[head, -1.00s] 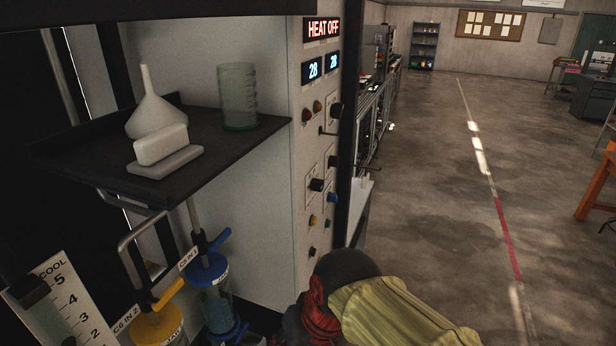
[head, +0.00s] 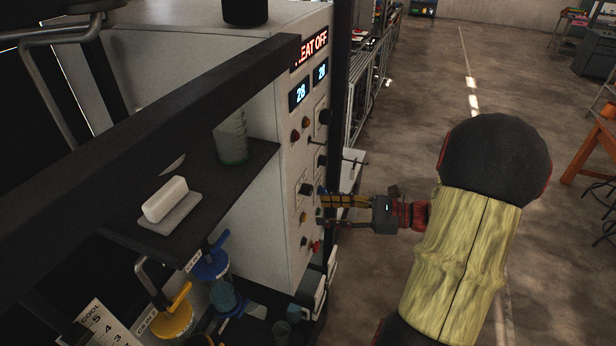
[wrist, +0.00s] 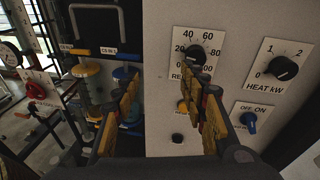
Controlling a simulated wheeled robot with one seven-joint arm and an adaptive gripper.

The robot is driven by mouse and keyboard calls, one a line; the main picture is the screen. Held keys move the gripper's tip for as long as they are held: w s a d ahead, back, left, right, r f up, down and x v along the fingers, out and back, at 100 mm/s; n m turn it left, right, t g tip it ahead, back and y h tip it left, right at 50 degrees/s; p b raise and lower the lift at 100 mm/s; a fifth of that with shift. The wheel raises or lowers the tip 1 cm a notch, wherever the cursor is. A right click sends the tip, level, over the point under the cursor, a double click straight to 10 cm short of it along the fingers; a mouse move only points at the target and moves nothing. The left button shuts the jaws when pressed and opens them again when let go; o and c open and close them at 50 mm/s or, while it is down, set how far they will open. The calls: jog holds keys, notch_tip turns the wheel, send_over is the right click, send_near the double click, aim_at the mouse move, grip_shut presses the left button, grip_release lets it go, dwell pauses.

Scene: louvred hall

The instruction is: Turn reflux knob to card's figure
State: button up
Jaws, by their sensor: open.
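The reflux knob is a black knob (wrist: 195,57) on a white plate marked 20, 40, 60 and 80, high in the wrist view. Its label is partly covered by my finger, and I cannot read its pointer. In the head view the knob (head: 306,189) is on the front panel. My gripper (wrist: 167,92) is open and empty, with the knob above and beyond its right finger. In the head view my gripper (head: 322,208) reaches the panel from the right, low beside the knobs; contact cannot be told. I cannot make out a card giving a reflux figure.
The heat kW knob (wrist: 283,68) and blue off/on knob (wrist: 248,120) sit right of the reflux knob. An orange button (wrist: 183,106) is below it. A dark shelf (head: 255,165) holds a white block and a beaker. The floor (head: 400,120) right of the panel is clear.

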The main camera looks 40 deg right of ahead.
aim_at(311, 191)
jog(key=s+d+r+m+t+h, duration=0.1)
jog(key=d+m+t, duration=0.2)
jog(key=d, duration=0.3)
jog(key=x, duration=0.9)
jog(key=shift+w+a+f+b, duration=0.1)
jog(key=shift+a+f+b, duration=0.1)
jog(key=shift+b, duration=0.15)
jog(key=shift+h, duration=0.3)
jog(key=shift+w+r, duration=0.1)
jog(key=shift+w+a, duration=0.2)
jog(key=shift+w, duration=0.05)
grip_shut()
